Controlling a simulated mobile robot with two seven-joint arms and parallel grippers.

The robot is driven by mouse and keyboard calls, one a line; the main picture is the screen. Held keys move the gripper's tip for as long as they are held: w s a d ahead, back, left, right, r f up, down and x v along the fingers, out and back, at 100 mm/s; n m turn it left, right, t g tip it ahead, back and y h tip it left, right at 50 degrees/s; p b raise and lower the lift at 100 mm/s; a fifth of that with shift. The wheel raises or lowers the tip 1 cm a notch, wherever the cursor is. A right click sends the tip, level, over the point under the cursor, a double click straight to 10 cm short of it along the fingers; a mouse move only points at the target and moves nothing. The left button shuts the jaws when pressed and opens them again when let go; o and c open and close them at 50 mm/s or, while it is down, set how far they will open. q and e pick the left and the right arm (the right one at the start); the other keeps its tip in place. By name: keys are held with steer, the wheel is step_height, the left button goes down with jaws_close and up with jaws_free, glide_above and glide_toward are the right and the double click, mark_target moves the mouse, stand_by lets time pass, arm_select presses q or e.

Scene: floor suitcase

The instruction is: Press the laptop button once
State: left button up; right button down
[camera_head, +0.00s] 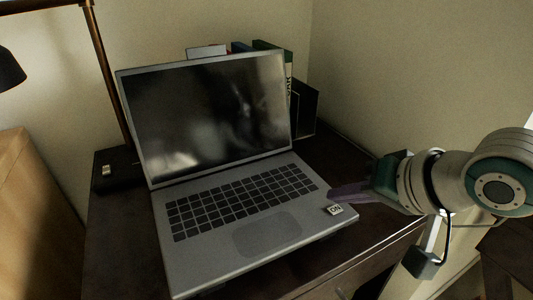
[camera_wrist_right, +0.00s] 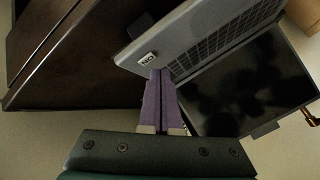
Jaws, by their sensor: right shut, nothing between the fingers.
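An open silver laptop (camera_head: 268,238) stands on a dark desk with its screen dark. It also shows in the right wrist view (camera_wrist_right: 190,35). A small light button marked "ON" (camera_head: 334,210) is on the front right corner of its keyboard deck; it shows in the right wrist view too (camera_wrist_right: 148,59). My right gripper (camera_head: 332,192) comes in from the right, its purple fingers together and empty. Its fingertips (camera_wrist_right: 160,73) appear close to the button, at the laptop's right edge; I cannot tell whether they touch. My left gripper is not in view.
The dark desk (camera_head: 120,235) has a lamp (camera_head: 110,85) at the back left. Books (camera_head: 270,47) and a dark holder stand behind the screen. Walls close off the back and right. A brown box-like surface (camera_head: 25,210) is at the left.

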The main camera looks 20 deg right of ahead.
steer(key=shift+f, duration=0.15)
steer(key=shift+f, duration=0.3)
stand_by(0.4)
